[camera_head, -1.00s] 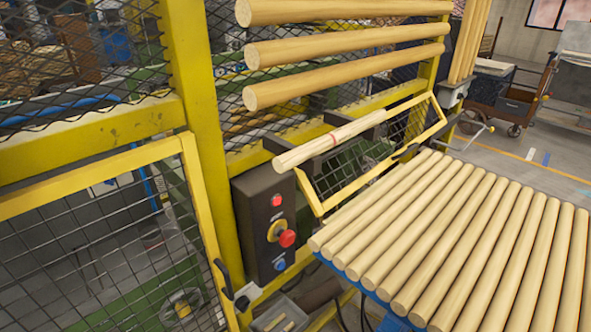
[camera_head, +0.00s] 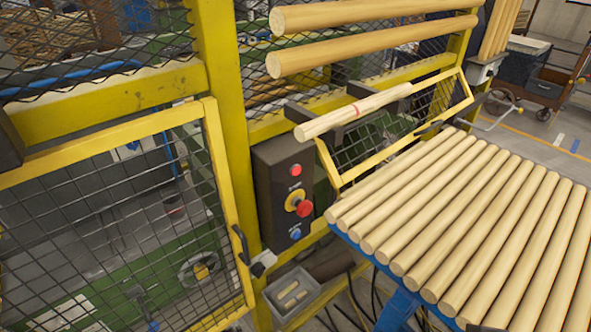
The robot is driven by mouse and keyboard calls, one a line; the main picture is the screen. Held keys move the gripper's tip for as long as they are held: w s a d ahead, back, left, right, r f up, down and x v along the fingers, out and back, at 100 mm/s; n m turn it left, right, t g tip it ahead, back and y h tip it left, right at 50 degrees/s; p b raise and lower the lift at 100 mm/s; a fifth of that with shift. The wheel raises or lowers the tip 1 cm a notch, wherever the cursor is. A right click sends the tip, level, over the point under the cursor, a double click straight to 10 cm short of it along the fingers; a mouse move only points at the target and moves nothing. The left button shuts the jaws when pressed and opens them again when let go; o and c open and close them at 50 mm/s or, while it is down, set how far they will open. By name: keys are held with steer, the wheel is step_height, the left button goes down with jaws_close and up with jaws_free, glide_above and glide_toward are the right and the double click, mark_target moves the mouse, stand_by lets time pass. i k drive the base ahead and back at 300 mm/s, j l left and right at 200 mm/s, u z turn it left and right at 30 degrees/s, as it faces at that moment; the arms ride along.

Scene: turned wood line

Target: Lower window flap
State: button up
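The window flap, a small yellow-framed panel with wire mesh (camera_head: 405,143), is at centre right in the head view.
A control box (camera_head: 284,190) with red and blue buttons hangs left of the flap. A larger mesh door (camera_head: 120,220) fills the left. Dowels (camera_head: 470,215) cover a blue-framed table at right. A grey bin (camera_head: 291,296) sits below. More dowels are racked above.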

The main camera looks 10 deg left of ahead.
mark_target(337, 181)
steer(key=i+j+u, duration=0.2)
steer(key=u, duration=0.25)
steer(key=i+u, duration=0.45)
